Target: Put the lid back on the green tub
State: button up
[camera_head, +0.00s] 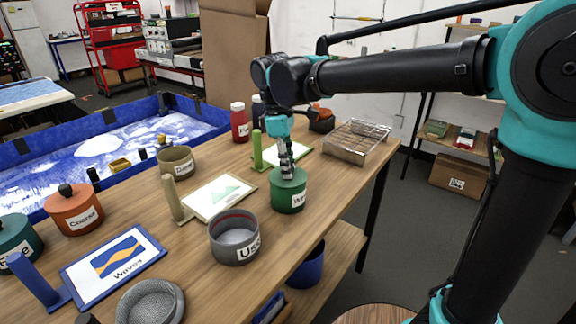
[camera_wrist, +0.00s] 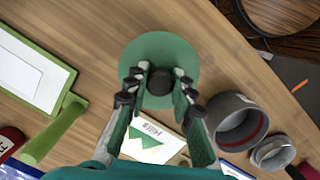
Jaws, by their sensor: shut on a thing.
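The green tub (camera_head: 289,200) stands upright on the wooden table near its right edge, with a white label on its side. Its round green lid (camera_wrist: 160,48) has a dark knob (camera_wrist: 160,82) in the middle. My gripper (camera_head: 287,174) points down over the tub. In the wrist view my gripper (camera_wrist: 159,90) is shut on the knob, one finger at each side. In the head view the lid looks level and lies at the tub's mouth, with no clear gap. The lid hides the tub's mouth from above.
An open grey tub (camera_head: 226,252) stands to the front left. A framed hills picture (camera_head: 207,207) lies left, and a green handle (camera_head: 257,150) stands behind. A wire rack (camera_head: 358,138) sits at the back right. An orange tub (camera_head: 75,212) is far left.

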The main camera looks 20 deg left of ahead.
jog(key=o, duration=1)
jog(key=shift+o, duration=0.3)
jog(key=o, duration=0.4)
jog(key=shift+o, duration=0.2)
jog(key=shift+r, duration=0.1)
jog(key=shift+r, duration=3.45)
jog(key=shift+c, duration=0.2)
grip_shut()
